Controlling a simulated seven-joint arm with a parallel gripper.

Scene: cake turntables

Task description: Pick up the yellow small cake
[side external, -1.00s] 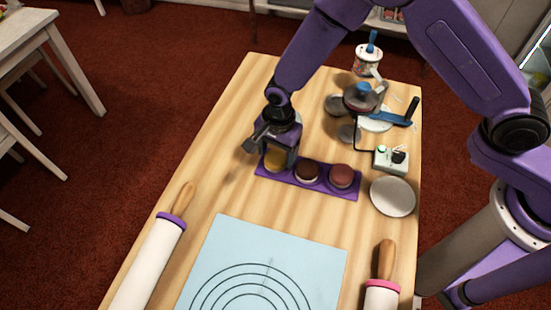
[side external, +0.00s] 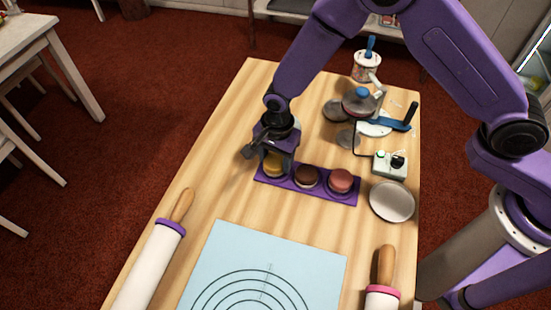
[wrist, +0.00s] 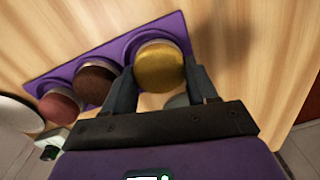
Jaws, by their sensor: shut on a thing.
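The yellow small cake (side external: 274,168) is at the left end of the purple tray (side external: 325,197) in the side view. In the wrist view the yellow cake (wrist: 160,68) sits between the two fingers of my gripper (wrist: 162,88), one on each side. My gripper (side external: 276,160) points down over that end of the tray and is shut on the yellow cake, hiding part of it in the side view. The cake looks upright. I cannot tell whether its base is clear of the tray's recess.
A dark brown cake (side external: 307,176) and a reddish cake (side external: 340,181) stand beside it on the tray. A pale plate (side external: 392,202), a switch box (side external: 390,165) and a turntable stand (side external: 360,104) are to the right. A blue mat (side external: 225,235) lies in front.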

